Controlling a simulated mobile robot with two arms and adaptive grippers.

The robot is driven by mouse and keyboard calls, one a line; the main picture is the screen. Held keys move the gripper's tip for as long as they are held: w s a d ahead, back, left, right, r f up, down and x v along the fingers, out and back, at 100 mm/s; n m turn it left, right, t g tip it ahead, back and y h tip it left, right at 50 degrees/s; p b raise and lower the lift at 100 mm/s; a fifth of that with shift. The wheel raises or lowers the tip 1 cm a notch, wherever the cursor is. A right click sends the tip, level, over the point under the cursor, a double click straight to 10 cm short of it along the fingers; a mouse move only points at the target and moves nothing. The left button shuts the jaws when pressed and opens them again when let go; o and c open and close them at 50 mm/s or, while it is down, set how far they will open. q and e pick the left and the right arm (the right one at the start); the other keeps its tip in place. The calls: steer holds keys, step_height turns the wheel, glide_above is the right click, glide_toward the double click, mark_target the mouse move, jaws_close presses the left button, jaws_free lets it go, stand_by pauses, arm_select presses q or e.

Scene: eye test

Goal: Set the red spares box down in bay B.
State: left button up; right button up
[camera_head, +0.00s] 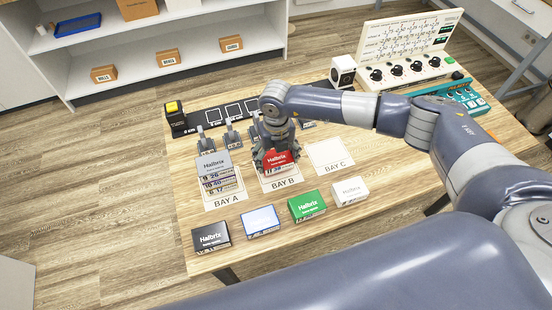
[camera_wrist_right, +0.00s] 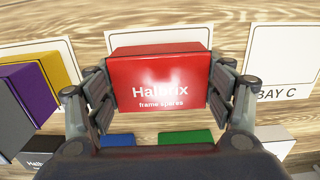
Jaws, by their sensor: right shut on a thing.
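The red spares box (camera_head: 280,160) is held by my right gripper (camera_head: 274,150) over bay B (camera_head: 281,183) on the table. In the right wrist view the red box (camera_wrist_right: 160,80) sits between both fingers (camera_wrist_right: 161,95), its lettering facing the camera. The white bay sheet shows on both sides of it. The box hides much of bay B, and I cannot tell whether its underside touches the sheet. My left gripper does not show in either view.
Bay A (camera_head: 223,202) to the left holds a stack with a grey box (camera_head: 214,163) on top. Bay C (camera_head: 330,154) to the right is empty. Black (camera_head: 211,237), blue-and-white (camera_head: 260,221), green (camera_head: 307,205) and white (camera_head: 350,190) boxes line the table in front.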

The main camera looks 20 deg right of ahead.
steer(key=shift+f, duration=0.9)
steer(key=o, duration=1.1)
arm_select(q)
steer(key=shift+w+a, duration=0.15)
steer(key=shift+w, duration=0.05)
arm_select(e)
steer(key=shift+d, duration=0.1)
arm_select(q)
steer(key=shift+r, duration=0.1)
